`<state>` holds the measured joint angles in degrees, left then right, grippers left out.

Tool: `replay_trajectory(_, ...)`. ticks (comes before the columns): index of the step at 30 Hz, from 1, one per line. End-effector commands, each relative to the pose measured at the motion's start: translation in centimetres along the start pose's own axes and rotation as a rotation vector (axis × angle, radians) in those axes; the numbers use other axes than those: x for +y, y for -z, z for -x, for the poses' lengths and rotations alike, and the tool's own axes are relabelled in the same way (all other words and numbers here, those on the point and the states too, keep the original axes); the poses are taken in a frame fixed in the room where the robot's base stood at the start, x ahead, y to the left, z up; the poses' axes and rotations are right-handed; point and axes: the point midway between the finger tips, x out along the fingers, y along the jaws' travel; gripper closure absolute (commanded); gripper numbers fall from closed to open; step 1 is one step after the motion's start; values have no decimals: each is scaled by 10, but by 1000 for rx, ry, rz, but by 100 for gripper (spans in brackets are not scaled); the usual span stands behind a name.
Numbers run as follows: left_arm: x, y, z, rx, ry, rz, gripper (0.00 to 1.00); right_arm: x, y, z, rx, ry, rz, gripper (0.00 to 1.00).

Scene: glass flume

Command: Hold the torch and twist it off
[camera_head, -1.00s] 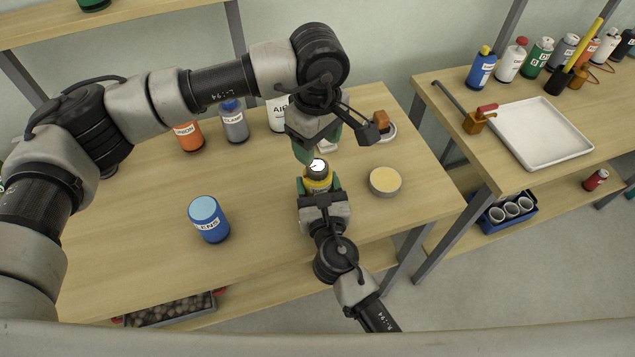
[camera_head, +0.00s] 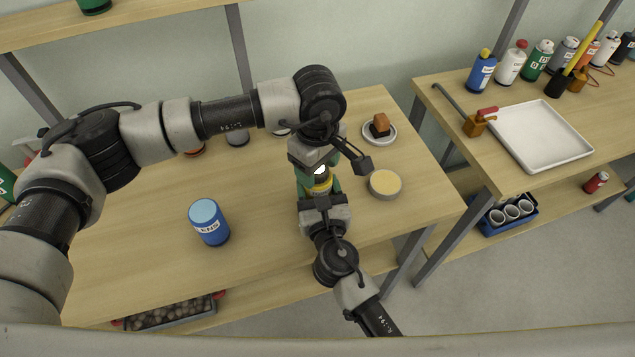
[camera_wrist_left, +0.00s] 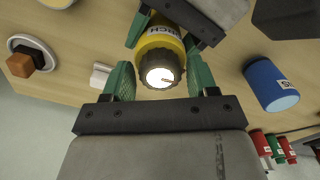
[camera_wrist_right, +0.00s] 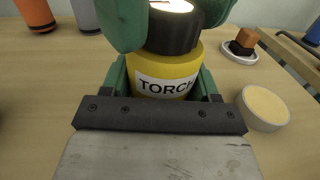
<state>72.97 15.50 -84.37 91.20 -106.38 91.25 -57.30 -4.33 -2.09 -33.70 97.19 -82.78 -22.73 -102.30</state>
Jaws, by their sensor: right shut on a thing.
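The torch (camera_head: 321,184) is a yellow cylinder with a black ribbed head and a lit lens. It stands upright over the table, and its "TORCH" label shows in the right wrist view (camera_wrist_right: 166,82). My right gripper (camera_head: 320,190) is shut on its yellow body. My left gripper (camera_head: 318,166) is above it, pointing down. In the left wrist view my green left fingers (camera_wrist_left: 160,80) are apart on either side of the black head (camera_wrist_left: 160,64), with gaps showing. The torch's lower end is hidden by my right gripper.
A blue "LENS" can (camera_head: 209,222) stands to the left on the table. A round tin with a yellow top (camera_head: 385,184) is close on the right. A white dish with a brown block (camera_head: 379,128) is behind it. The table's front middle is clear.

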Motion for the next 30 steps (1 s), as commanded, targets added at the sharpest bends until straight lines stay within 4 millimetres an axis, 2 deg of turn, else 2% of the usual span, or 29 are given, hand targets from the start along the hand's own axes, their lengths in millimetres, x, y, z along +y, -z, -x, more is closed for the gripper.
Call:
replay_trajectory(1, 0, 0, 0, 0, 0, 0, 50, 0, 0, 0, 0, 0, 0, 67)
replay_trajectory(5, 0, 0, 0, 0, 0, 0, 69, 0, 0, 0, 0, 0, 0, 67)
replay_trajectory(11, 0, 0, 0, 0, 0, 50, 70, 0, 0, 0, 0, 0, 0, 67)
replay_trajectory(24, 0, 0, 0, -1, -1, 695, 70, 0, 0, 0, 0, -1, 1, 67)
replay_trajectory(30, 0, 0, 1, 0, -1, 866, 70, 0, 0, 0, 0, -1, 1, 67)
